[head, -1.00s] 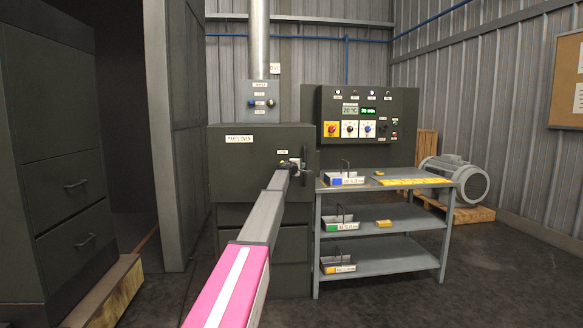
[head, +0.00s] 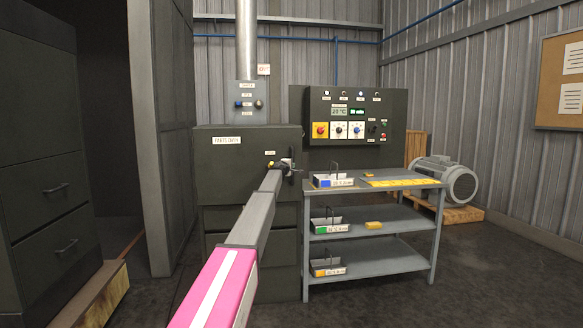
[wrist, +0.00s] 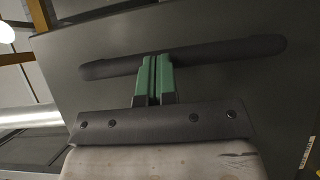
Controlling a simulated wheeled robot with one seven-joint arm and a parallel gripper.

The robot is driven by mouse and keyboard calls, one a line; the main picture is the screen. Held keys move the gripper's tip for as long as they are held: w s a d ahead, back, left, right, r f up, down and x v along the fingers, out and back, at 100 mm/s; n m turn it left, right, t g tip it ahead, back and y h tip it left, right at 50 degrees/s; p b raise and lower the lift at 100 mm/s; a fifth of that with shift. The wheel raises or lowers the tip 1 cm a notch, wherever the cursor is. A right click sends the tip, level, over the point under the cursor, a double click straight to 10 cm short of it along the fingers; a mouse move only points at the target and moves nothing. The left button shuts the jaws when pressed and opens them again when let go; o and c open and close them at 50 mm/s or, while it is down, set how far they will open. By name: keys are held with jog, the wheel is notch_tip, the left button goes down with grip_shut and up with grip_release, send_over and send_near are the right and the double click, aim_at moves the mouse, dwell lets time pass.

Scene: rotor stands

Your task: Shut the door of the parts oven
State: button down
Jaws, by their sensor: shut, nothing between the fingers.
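The parts oven is a dark grey cabinet with a labelled door (head: 235,165), left of centre in the head view. The door front looks nearly in line with the cabinet; I cannot tell whether a gap remains. My gripper (head: 286,165) is at the door's right side, by the handle. In the wrist view the handle (wrist: 225,53) is a dark rounded bar across the door face (wrist: 290,85). My green fingers (wrist: 154,75) are shut together and empty, their tips at the bar's near edge. I cannot tell whether they touch it.
A grey shelf rack (head: 375,223) with small bins stands right of the oven, below a control panel (head: 350,116). A motor (head: 445,180) sits on a pallet farther right. A drawer cabinet (head: 45,150) stands at left. The floor at front right is clear.

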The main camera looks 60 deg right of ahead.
jog(key=a, duration=1.4)
jog(key=shift+s, duration=0.2)
